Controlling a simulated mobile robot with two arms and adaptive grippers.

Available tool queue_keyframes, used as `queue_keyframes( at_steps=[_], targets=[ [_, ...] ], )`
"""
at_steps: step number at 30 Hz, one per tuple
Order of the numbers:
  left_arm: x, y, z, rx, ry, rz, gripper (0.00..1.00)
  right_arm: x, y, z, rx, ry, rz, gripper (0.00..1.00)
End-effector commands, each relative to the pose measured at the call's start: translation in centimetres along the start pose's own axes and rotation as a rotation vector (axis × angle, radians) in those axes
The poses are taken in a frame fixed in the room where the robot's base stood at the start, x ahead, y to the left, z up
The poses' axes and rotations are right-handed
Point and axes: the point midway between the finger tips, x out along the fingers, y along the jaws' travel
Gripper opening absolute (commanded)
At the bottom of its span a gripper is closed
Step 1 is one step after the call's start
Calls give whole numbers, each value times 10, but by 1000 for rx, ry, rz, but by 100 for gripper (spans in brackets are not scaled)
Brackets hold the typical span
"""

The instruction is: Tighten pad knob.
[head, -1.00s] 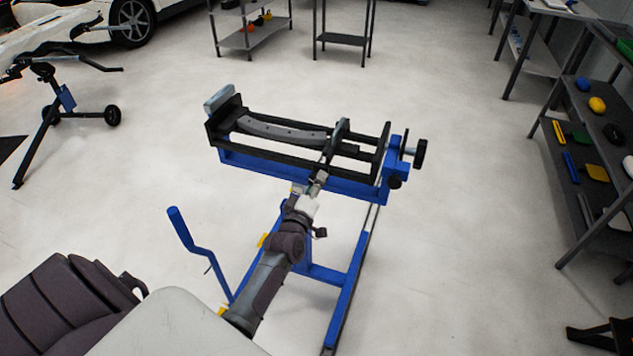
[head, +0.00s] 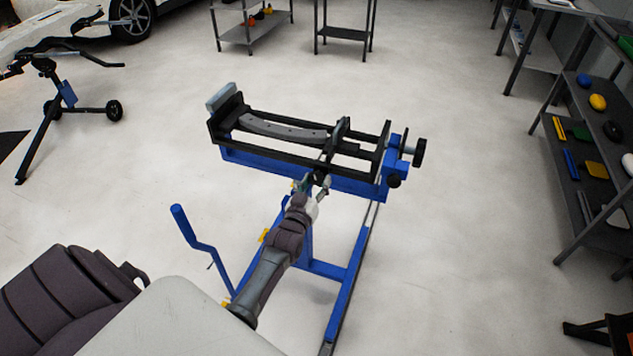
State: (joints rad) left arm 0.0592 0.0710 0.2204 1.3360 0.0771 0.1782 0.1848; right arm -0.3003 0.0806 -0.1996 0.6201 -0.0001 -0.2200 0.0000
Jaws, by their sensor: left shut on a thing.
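A blue stand (head: 300,172) with a black clamp frame is in the middle of the head view. A curved grey part (head: 285,130) lies in the frame, against an upright black pad plate (head: 339,130). A small dark pad knob (head: 321,177) is at the frame's near side, below the pad plate. My left gripper (head: 316,186) reaches it from below, with its fingers on either side, shut on the knob. The fingers and wrist hide part of it. My right gripper is not in view.
Another black knob (head: 419,152) sits at the stand's right end. A bent blue handle (head: 196,240) rises left of my arm. A shelf with tools (head: 590,150) stands at the right, and a wheeled stand (head: 62,95) at the left. Floor between is clear.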

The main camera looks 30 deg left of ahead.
Motion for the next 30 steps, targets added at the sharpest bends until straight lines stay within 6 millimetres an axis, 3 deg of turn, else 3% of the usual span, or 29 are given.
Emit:
queue_keyframes(
  at_steps=[12, 29, 30],
  targets=[
    [-1, -2, 3, 194, -7, 0, 15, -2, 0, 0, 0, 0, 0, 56],
    [-1, -3, 3, 223, -7, 0, 14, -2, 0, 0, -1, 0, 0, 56],
    [-1, -3, 3, 223, -7, 0, 54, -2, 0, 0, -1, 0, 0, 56]
  ],
)
